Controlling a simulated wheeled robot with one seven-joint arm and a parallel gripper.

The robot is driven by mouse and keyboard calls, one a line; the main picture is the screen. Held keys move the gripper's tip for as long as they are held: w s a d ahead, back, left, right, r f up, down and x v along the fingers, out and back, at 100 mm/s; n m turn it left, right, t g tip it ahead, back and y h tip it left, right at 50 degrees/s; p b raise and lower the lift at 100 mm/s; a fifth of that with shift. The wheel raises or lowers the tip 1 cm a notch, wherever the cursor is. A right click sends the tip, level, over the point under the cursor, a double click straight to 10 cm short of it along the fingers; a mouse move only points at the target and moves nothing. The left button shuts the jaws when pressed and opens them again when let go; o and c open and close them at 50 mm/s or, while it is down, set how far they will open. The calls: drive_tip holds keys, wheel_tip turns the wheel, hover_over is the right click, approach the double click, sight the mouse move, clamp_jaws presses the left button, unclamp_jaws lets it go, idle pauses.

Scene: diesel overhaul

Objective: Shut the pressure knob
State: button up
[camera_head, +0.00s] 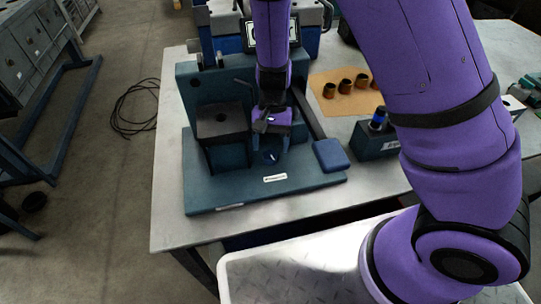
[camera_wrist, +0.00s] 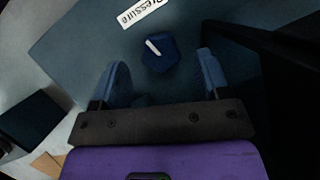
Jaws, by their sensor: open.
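The pressure knob (camera_wrist: 160,52) is a small dark blue knob with a white pointer line, set on a teal panel below the white "Pressure" label (camera_wrist: 142,12) in the wrist view. Its pointer slants toward the upper left there. In the head view the knob (camera_head: 270,157) shows just under my gripper (camera_head: 271,138), behind the white label (camera_head: 275,178). My gripper's two blue fingers are spread in the wrist view (camera_wrist: 160,68), one on each side of the knob's line, with the knob slightly beyond the tips. I see no contact, and the gap in depth is unclear.
The teal fixture base (camera_head: 225,190) carries a dark block (camera_head: 223,125) to the left and a blue pad (camera_head: 331,155) with a dark lever to the right. A tan mat (camera_head: 343,98) with several brass-coloured rings and a teal box (camera_head: 375,142) lie farther right.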

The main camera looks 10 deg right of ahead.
sight(271, 155)
drive_tip(key=shift+x, duration=2.05)
drive_tip(key=c, duration=0.9)
